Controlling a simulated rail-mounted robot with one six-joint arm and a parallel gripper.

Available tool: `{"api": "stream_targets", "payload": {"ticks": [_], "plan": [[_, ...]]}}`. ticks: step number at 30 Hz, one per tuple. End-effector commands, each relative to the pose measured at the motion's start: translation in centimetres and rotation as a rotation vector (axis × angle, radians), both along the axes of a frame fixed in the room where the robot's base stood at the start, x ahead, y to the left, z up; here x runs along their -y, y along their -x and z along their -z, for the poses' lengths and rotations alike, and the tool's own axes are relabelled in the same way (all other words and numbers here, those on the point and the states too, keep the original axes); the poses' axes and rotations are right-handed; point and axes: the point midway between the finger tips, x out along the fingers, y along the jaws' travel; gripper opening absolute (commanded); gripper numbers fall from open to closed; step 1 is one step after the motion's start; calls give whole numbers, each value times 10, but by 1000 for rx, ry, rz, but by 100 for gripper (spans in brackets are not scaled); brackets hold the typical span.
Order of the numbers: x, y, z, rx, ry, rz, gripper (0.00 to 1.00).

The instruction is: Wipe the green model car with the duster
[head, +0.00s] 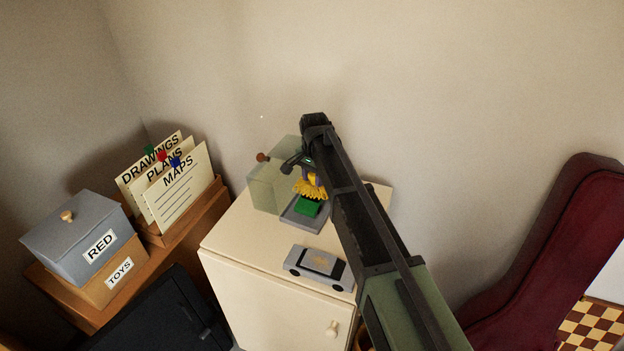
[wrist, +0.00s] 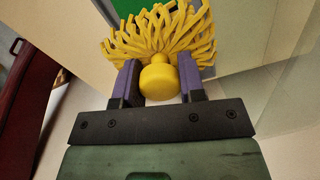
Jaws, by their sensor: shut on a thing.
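My gripper (head: 309,172) is shut on the yellow duster (head: 312,189), whose strands hang downward over the green model car (head: 307,208). The car is partly hidden by the duster, on a grey base on the cream cabinet. In the wrist view, the purple fingers of my gripper (wrist: 159,80) hold the duster's round yellow handle (wrist: 158,84), with its strands spread beyond. A patch of green (wrist: 130,6) shows past the strands. I cannot tell whether the strands touch the car.
A silver model car (head: 319,267) sits near the cabinet's front edge (head: 225,249). A clear case (head: 266,186) with a brown knob stands behind and left of the green car. Card files and boxes (head: 75,240) stand left. A dark red instrument case (head: 548,250) leans right.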

Motion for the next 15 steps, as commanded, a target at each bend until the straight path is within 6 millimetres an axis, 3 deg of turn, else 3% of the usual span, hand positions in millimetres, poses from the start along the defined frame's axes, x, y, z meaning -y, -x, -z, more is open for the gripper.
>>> {"api": "stream_targets", "payload": {"ticks": [3,11,15], "plan": [[4,-14,-1,0,0,0,18],[7,-20,-1,0,0,-1,18],[12,-33,0,0,0,1,18]]}}
